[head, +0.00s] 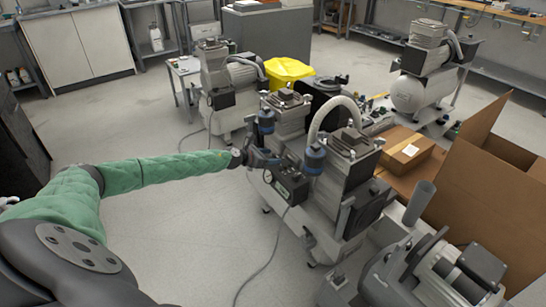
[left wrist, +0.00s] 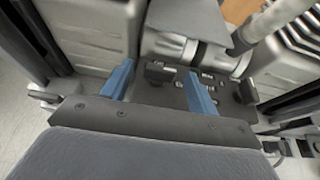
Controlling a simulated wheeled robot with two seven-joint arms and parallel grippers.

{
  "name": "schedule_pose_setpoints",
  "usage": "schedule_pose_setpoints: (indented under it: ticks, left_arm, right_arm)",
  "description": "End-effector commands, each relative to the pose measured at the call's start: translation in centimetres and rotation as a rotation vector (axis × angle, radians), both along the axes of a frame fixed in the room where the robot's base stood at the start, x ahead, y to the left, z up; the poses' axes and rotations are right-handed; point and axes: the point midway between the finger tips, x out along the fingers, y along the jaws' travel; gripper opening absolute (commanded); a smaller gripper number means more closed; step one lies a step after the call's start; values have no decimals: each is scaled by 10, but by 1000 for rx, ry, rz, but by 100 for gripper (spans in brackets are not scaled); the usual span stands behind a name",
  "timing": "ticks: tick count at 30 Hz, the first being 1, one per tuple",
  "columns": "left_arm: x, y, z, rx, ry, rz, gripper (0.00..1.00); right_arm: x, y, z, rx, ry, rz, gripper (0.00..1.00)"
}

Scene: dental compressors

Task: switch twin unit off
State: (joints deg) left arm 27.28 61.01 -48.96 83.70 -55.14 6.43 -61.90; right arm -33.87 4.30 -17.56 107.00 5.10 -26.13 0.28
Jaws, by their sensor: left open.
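The twin unit (head: 345,185), a grey compressor with two motor heads and a pale curved hose, stands in the middle of the head view. A dark control box (head: 291,187) with a round gauge is on its near left side. My left gripper (head: 272,161) is at the unit's left side, close to this box. In the left wrist view my left gripper (left wrist: 159,88) is open, its two blue fingers apart and nothing held between them. A dark panel (left wrist: 172,97) with small fittings shows between and beyond the fingers. I cannot tell the switch's position. My right gripper is out of view.
Another compressor (head: 226,85) stands behind on the left, and one (head: 418,88) at the back right. Cardboard boxes (head: 487,185) crowd the right side. A yellow bin (head: 288,70) is behind. The floor (head: 165,225) at left is clear, with a thin cable across it.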

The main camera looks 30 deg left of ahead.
Motion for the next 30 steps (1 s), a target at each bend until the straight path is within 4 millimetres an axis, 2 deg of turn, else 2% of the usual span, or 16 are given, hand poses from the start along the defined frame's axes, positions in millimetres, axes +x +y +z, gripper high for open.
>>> schedule_pose_setpoints:
  ticks: [6,15,17,22,30]
  left_arm:
    - [12,-5,-6,0,0,0,60]
    - [14,-6,-6,0,0,0,60]
    - [14,-6,-6,0,0,0,50]
    - [14,-6,-6,0,0,0,17]
    - [14,-6,-5,0,1,4,15]
  right_arm:
    - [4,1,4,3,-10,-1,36]
    - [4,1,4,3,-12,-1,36]
    - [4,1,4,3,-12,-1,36]
    - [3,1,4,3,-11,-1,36]
    - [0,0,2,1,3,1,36]
